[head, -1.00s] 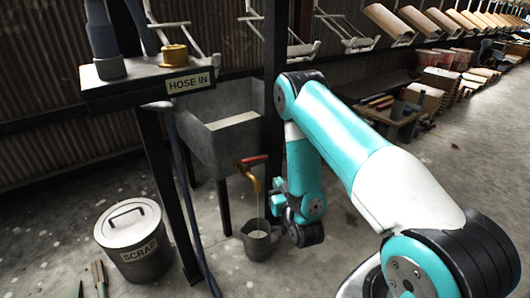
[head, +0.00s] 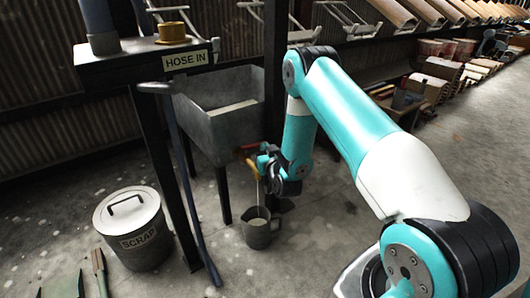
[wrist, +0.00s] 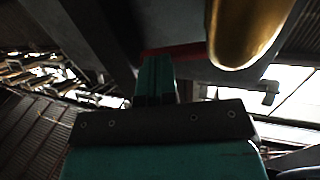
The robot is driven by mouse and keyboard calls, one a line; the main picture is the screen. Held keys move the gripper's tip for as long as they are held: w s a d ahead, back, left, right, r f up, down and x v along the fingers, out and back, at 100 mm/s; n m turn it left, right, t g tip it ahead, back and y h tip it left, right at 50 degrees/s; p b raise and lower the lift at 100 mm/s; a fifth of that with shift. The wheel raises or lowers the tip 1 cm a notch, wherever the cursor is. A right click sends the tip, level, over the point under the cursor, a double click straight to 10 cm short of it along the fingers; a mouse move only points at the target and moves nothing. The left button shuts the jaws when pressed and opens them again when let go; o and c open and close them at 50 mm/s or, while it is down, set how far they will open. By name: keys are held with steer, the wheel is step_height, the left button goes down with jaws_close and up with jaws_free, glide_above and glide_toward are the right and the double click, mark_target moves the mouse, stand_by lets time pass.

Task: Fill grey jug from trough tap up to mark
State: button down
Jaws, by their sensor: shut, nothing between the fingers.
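The grey jug (head: 259,230) stands upright on the floor below the trough tap. A thin pale stream (head: 258,197) falls from the tap into it. The level inside and the mark cannot be made out. The brass tap (head: 248,152) on the trough's front is partly hidden by my gripper in the head view. The wrist view shows its spout (wrist: 246,30) close up, with the red lever (wrist: 180,50) beyond my fingertips. My gripper (head: 264,166) is shut and empty, close beside the tap and above the jug. Whether it touches the lever cannot be told.
The grey trough (head: 222,130) stands behind the tap on dark legs. A dark stand with a HOSE IN sign (head: 187,60) and a hanging hose is at left. A lidded SCRAP bin (head: 135,228) is on the floor. Floor around the jug's front is clear.

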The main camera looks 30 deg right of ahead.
steer(key=shift+w+d+r+p, duration=0.1)
steer(key=shift+w+d+p, duration=0.5)
steer(key=shift+w+p, duration=0.25)
